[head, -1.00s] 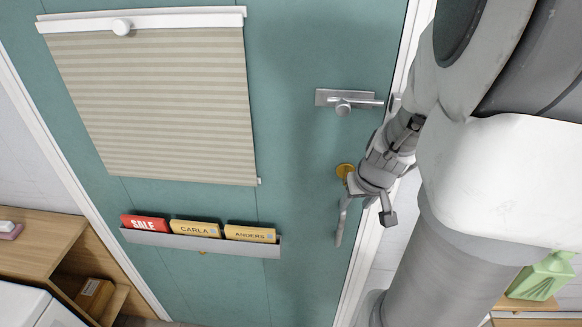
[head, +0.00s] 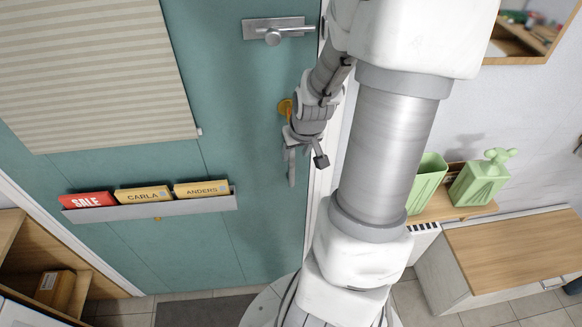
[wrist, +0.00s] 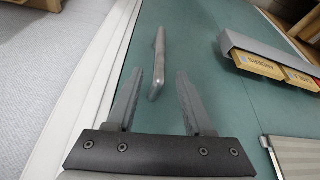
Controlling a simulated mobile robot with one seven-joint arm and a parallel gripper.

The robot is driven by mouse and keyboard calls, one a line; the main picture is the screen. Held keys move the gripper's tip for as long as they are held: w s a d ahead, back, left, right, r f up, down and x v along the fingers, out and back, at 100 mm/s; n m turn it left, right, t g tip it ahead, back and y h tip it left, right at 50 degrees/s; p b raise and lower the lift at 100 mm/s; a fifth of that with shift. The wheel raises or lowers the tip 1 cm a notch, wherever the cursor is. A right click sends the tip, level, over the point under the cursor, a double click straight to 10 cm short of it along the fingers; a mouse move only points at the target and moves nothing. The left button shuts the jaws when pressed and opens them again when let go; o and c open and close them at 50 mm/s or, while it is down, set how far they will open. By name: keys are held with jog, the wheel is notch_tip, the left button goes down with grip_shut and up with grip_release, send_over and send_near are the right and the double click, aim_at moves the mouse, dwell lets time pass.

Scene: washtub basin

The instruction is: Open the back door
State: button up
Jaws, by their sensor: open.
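The back door (head: 240,110) is teal and looks shut, its right edge against a white frame. A silver lever handle (head: 275,31) is high near that edge, with a round brass lock (head: 285,107) below. A slim grey bar handle (wrist: 158,62) shows on the door in the wrist view; in the head view my gripper partly covers this area. My gripper (head: 305,154) is open and points down close to the door, just below the lock. In the wrist view my fingers (wrist: 158,72) stand either side of the bar's near end, with visible gaps and no clear contact.
A grey rack (head: 150,205) with labelled cards and a striped blind (head: 90,75) are on the door's left. A low wooden shelf (head: 45,285) stands at left. Green containers (head: 478,182) and a wooden cabinet (head: 510,250) stand at right. A dark mat (head: 205,311) lies below.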

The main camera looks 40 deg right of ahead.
aim_at(293, 162)
jog(key=b+x, duration=0.2)
jog(key=x, duration=0.6)
jog(key=shift+w+f, duration=0.1)
jog(key=shift+f, duration=0.2)
grip_shut()
dwell(1.2)
